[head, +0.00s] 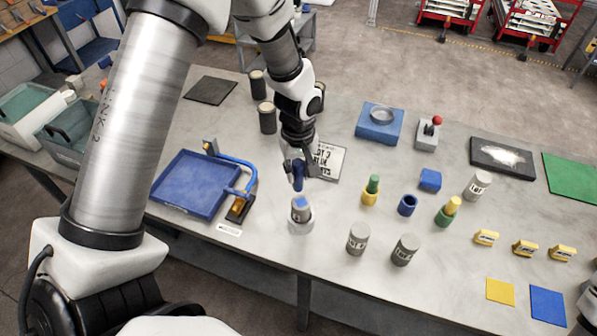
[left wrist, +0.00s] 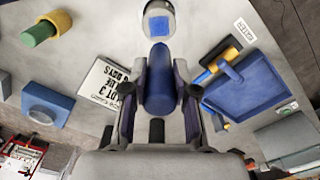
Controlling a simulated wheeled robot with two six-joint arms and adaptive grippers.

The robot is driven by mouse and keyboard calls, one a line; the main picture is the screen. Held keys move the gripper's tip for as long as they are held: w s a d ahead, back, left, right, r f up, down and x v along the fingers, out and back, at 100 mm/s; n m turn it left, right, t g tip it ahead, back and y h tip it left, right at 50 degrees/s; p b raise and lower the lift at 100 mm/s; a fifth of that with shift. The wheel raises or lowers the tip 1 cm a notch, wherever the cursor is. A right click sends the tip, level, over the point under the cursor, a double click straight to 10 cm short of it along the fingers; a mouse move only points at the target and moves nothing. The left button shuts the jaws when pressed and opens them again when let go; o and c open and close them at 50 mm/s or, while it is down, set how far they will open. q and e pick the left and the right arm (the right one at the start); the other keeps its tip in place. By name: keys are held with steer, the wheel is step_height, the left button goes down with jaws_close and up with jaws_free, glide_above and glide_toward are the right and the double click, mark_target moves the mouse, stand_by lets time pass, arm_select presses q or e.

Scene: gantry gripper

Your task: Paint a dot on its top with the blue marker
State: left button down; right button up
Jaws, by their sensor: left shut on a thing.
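My left gripper (head: 299,163) is shut on the blue marker (head: 298,181), which points down. In the left wrist view the blue marker (left wrist: 157,85) sits between the two fingers. The patch also shows in the left wrist view (left wrist: 158,27). I cannot tell whether the tip touches the top. The blue marker holder (head: 407,205) stands empty to the right.
A blue tray (head: 187,210) with a blue-handled tool (head: 240,207) lies left of the can. Two grey cans (head: 357,238) (head: 405,250) stand at the front. Green (head: 373,184) and yellow (head: 453,204) markers stand in holders to the right.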

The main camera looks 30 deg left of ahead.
mark_target(298, 163)
arm_select(q)
steer(key=shift+s+r, duration=0.1)
steer(key=shift+r, duration=1.45)
steer(key=shift+r, duration=1.5)
steer(key=shift+f, duration=0.1)
